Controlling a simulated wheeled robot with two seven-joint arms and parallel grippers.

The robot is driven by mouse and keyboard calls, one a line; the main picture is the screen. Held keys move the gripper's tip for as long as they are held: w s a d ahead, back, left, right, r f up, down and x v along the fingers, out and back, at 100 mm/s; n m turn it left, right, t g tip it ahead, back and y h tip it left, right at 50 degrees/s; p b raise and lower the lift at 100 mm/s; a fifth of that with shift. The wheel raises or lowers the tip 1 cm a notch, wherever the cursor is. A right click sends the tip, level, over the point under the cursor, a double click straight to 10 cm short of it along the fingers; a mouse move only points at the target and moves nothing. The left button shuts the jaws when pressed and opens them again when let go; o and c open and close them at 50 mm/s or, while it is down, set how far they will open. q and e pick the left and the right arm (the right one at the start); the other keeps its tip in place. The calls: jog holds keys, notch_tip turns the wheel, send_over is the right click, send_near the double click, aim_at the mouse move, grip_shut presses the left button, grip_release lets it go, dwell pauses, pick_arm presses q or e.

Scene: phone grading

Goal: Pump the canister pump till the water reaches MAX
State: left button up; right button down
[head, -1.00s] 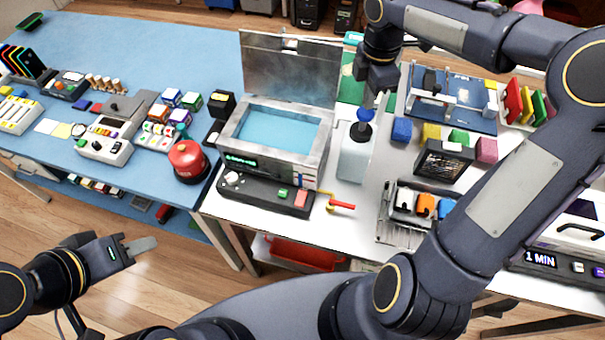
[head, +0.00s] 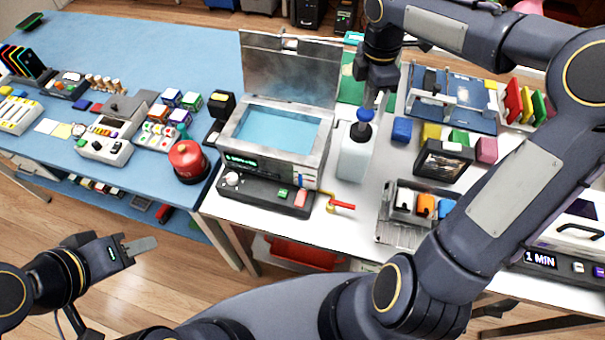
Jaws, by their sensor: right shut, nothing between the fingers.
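The canister pump is a white bottle (head: 354,160) with a blue pump head (head: 363,122), upright on the white table beside the metal tank (head: 311,160). Pale blue water (head: 275,132) lies in the tank; no MAX mark can be read at this size. My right gripper (head: 371,104) is shut and empty, pointing down just over the pump head; I cannot tell whether its tips touch it. My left gripper (head: 141,246) hangs over the floor in front of the tables, away from the pump. Its fingers overlap, so its opening is unclear.
A red valve handle (head: 341,205) sticks out right of the tank's control panel (head: 265,195). A metal rack (head: 400,232) is in front. My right arm covers the table's right part.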

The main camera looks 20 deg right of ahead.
aim_at(366, 112)
jog(key=shift+f, duration=0.15)
jog(key=shift+f+b, duration=1.8)
jog(key=shift+f, duration=0.9)
jog(key=shift+r, duration=0.25)
notch_tip(366, 112, up, 8)
jog(key=p, duration=0.7)
jog(key=shift+f, duration=0.25)
jog(key=shift+f, duration=0.1)
